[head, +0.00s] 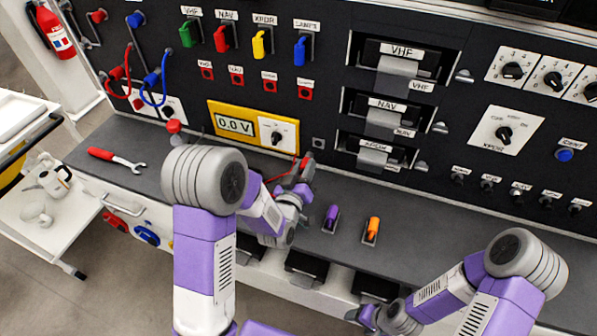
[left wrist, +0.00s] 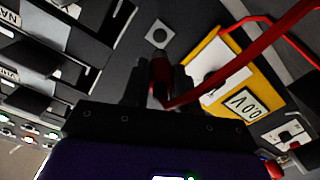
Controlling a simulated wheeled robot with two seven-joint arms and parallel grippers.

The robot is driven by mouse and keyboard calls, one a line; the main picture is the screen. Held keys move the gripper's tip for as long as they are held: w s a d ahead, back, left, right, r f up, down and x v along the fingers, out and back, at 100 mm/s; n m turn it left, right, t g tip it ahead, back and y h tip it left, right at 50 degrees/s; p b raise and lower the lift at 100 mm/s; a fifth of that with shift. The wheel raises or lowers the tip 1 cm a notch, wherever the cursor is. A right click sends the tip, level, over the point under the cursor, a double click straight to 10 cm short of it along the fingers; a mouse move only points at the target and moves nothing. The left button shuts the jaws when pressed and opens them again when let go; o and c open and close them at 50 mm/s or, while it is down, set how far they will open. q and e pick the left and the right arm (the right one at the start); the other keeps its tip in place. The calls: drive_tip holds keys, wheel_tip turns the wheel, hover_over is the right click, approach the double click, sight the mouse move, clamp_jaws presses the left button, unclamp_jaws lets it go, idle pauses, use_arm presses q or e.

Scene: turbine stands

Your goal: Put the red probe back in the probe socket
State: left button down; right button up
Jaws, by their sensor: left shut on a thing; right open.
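My left gripper (head: 299,174) is shut on the red probe (head: 307,159), close in front of the black panel. In the left wrist view the red probe (left wrist: 159,72) stands between the two dark fingers (left wrist: 159,88), with its red lead running off to the upper right. A small grey square plate with a dark round hole, which looks like the probe socket (left wrist: 159,34), lies just beyond the probe's tip. In the head view this socket (head: 318,143) is right of the yellow meter. The probe appears outside it; the exact gap is unclear. My right gripper (head: 362,316) is open, low at the bottom.
The yellow meter (head: 216,119) reads 0.0 V. A purple-handled plug (head: 331,217) and an orange one (head: 372,228) stand on the grey bench. A red-handled wrench (head: 116,158) lies at left. Labelled drawers (head: 383,116) project right of the socket.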

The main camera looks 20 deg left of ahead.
use_arm(q)
drive_tip(key=m, duration=0.3)
drive_tip(key=shift+s+d+f, duration=0.2)
drive_tip(key=shift+f, duration=0.05)
drive_tip(key=shift+w+f+m, duration=0.1)
drive_tip(key=shift+w+m, duration=0.2)
drive_tip(key=shift+m, duration=1.15)
drive_tip(key=shift+w+m, duration=0.3)
drive_tip(key=shift+m, duration=1.1)
drive_tip(key=shift+w+f+m, duration=0.1)
drive_tip(key=shift+w+m, duration=0.2)
drive_tip(key=shift+m, duration=1.15)
drive_tip(key=shift+w+d+b, duration=0.1)
drive_tip(key=shift+w+b, duration=0.25)
drive_tip(key=shift+w, duration=0.8)
drive_tip(key=shift+w+b, duration=0.25)
drive_tip(key=shift+b, duration=0.2)
